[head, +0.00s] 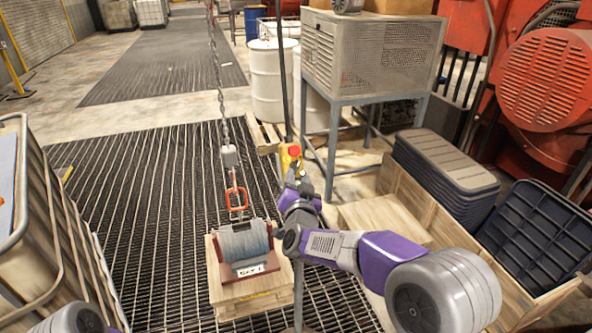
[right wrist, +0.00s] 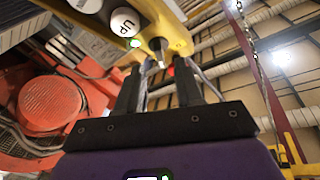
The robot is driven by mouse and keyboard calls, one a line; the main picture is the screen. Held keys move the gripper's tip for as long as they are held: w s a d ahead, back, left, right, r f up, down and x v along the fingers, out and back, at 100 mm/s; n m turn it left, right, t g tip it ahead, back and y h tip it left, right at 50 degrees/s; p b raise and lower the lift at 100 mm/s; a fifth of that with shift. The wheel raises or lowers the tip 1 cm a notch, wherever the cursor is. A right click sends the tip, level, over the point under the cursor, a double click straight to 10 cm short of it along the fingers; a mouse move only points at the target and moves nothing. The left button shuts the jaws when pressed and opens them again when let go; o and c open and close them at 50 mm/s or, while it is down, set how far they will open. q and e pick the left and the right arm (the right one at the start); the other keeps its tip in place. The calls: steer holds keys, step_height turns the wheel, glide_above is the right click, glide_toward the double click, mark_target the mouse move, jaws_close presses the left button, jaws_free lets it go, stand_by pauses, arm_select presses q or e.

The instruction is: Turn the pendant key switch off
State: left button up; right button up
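The yellow pendant (head: 285,158) hangs in the middle of the head view, with a red part on its top. In the right wrist view the pendant (right wrist: 174,38) fills the top, with a white UP button (right wrist: 125,22) and a lit green lamp. A small grey key switch (right wrist: 158,48) sticks out of its underside. My right gripper (right wrist: 159,72) is open below it, its two dark fingers either side of the key with a visible gap. I cannot tell whether they touch the pendant. In the head view the right gripper (head: 295,178) partly hides the pendant. My left gripper is out of view.
A chain (head: 219,80) with an orange hook (head: 237,198) hangs over a grey-and-red load (head: 245,243) on a wooden block. Black crates (head: 535,235) are at right. The grated floor at left is open.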

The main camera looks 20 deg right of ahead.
mark_target(296, 169)
steer(key=shift+x, duration=1.95)
steer(key=shift+f, duration=0.1)
jaws_close()
